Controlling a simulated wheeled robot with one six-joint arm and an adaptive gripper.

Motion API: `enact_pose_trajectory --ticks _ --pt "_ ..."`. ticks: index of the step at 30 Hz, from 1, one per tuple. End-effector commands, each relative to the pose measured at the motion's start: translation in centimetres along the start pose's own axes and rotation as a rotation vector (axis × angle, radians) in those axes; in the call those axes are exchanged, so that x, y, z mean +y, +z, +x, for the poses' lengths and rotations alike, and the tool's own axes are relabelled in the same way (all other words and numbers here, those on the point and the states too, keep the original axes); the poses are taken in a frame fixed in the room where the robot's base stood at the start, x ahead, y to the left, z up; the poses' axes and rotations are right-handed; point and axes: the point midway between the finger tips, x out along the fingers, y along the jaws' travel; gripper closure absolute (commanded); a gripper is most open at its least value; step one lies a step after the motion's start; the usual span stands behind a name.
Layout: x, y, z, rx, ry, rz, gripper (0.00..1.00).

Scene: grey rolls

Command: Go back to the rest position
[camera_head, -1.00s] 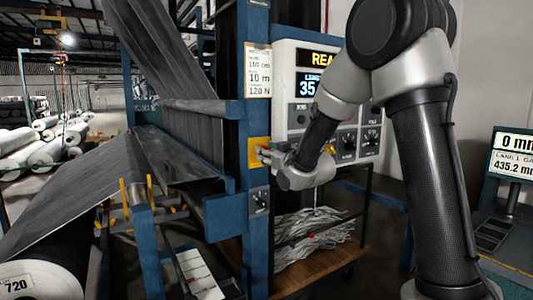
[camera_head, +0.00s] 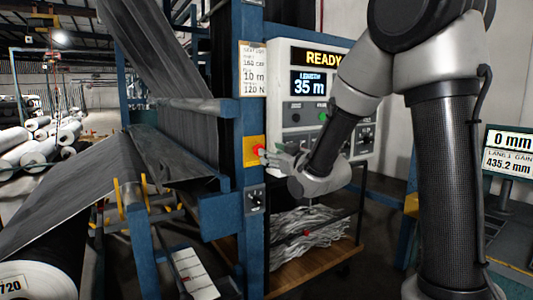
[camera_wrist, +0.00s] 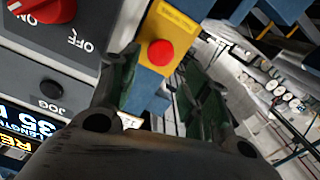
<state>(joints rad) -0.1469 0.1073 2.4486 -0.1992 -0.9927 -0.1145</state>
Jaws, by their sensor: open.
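My gripper (camera_head: 270,155) is open and empty, in front of the yellow switch box on the blue post. The box (camera_head: 253,151) carries a red button (camera_head: 258,150), which is just left of my fingertips. In the wrist view, the red button (camera_wrist: 160,52) on its yellow plate (camera_wrist: 172,28) shows beyond my spread green-lined fingers (camera_wrist: 160,85). Nothing is between the fingers. In the head view, my arm reaches in from the right, bent at the elbow, partly covering the control panel (camera_head: 283,85).
The panel reads READY and 35 m; its red rotary knob (camera_wrist: 48,8) and JOG button (camera_wrist: 52,88) are close in the wrist view. A cart with grey scraps (camera_head: 310,222) stands below. A monitor (camera_head: 510,150) is at right. Grey fabric rolls (camera_head: 35,275) lie left.

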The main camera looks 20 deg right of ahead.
Motion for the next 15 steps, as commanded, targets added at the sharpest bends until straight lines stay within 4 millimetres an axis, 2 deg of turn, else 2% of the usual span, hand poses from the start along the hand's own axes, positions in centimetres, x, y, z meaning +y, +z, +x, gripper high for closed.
enact_pose_trajectory --ticks 4,13,15 --pt "-0.02 0.01 -1.11 0.000 0.000 0.000 0.53" --pt "-0.03 0.07 -1.19 -0.002 -0.001 0.003 0.53" --pt "-0.12 0.81 -1.20 -0.033 -0.004 0.006 0.53"
